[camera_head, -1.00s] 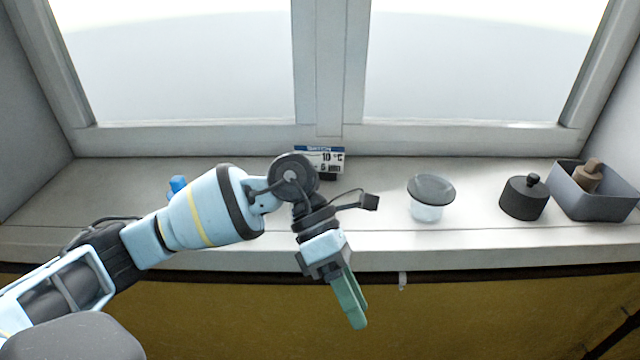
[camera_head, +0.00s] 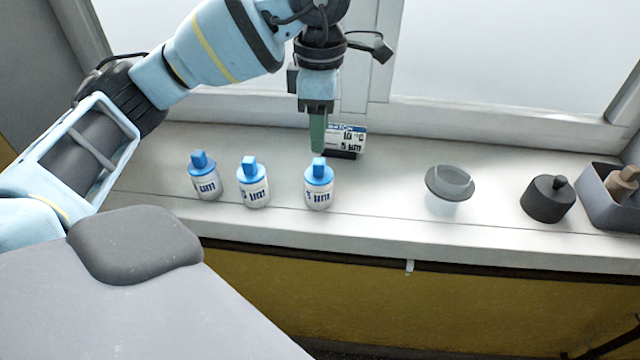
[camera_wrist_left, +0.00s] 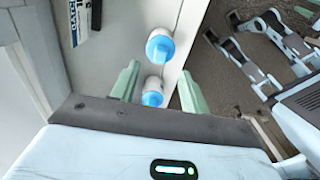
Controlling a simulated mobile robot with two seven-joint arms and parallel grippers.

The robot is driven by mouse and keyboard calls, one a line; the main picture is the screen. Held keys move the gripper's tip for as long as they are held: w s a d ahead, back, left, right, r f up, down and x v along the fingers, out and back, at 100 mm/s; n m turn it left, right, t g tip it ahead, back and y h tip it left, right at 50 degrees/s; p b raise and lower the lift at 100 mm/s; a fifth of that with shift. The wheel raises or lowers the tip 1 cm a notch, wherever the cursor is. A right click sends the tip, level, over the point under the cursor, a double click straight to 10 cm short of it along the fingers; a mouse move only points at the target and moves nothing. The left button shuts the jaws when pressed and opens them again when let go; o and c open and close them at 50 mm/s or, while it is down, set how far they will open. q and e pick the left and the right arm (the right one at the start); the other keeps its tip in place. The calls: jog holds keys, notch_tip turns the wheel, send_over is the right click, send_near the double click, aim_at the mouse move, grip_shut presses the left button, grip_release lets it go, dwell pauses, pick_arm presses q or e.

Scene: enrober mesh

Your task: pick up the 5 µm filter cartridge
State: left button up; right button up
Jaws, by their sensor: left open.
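Three white filter cartridges with blue tops stand upright in a row on the windowsill: a left one (camera_head: 205,186), a middle one (camera_head: 254,192) and a right one (camera_head: 319,194). Each label shows "µm"; the right one's number looks like a 5, but the left and middle numbers are not clear to me. My left gripper (camera_head: 318,148) points down, open and empty, with its green fingertips just above or behind the right cartridge's blue top. In the left wrist view, two blue tops (camera_wrist_left: 160,47) show beyond and between the open fingers (camera_wrist_left: 158,88). My right gripper is out of view.
A small sign card (camera_head: 346,137) stands behind the right cartridge, close to my fingers. The sill's front edge drops off just before the cartridges.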

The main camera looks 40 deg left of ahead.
aim_at(319, 161)
pick_arm(q)
jog(key=shift+s+f, duration=0.1)
jog(key=shift+f, duration=3.15)
grip_shut()
